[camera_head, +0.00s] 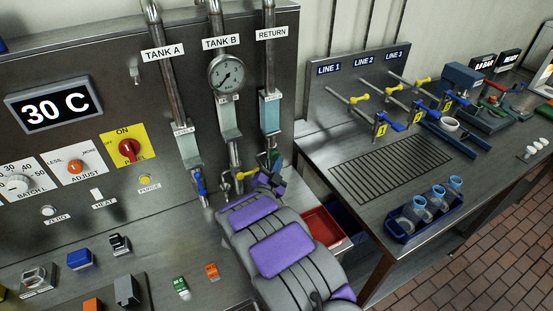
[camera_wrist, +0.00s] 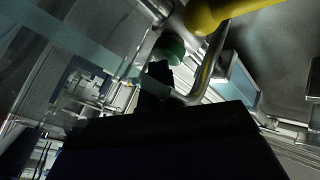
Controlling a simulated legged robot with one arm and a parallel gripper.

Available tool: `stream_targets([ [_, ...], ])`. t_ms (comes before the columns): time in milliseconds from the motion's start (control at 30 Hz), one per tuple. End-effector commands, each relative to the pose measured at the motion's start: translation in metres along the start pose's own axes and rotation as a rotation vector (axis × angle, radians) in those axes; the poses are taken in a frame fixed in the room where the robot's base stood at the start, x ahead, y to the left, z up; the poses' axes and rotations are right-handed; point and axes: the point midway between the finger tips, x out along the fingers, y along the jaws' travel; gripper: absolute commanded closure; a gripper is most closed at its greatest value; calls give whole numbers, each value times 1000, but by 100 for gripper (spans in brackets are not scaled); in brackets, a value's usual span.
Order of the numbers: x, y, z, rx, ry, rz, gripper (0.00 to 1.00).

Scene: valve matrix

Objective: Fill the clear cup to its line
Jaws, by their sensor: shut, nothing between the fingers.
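My arm reaches to the wall taps under the TANK B and RETURN pipes in the head view. My gripper (camera_wrist: 157,80) is a dark shape in the wrist view, shut and empty, close to a green knob (camera_wrist: 168,48) and a yellow handle (camera_wrist: 215,14). A large clear, see-through surface with a pale teal band (camera_wrist: 70,42) fills the left of the wrist view; I cannot tell whether it is the clear cup. In the head view, small clear vessels (camera_head: 415,207) sit in a blue tray (camera_head: 398,232) on the right bench. No fill line is readable.
A blue-handled tap (camera_head: 199,183) hangs under TANK A, and a yellow-handled tap (camera_head: 246,174) under TANK B. A red bin (camera_head: 324,227) lies between the benches. Yellow and blue handled line valves stand behind a drain grate (camera_head: 390,160).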

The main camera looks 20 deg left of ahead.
Motion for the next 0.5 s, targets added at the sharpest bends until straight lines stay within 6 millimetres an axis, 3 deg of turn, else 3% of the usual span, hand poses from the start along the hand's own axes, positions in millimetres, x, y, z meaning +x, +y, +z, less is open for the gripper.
stream_targets([
  [500, -9, 8, -6, -3, -1, -1, 100],
])
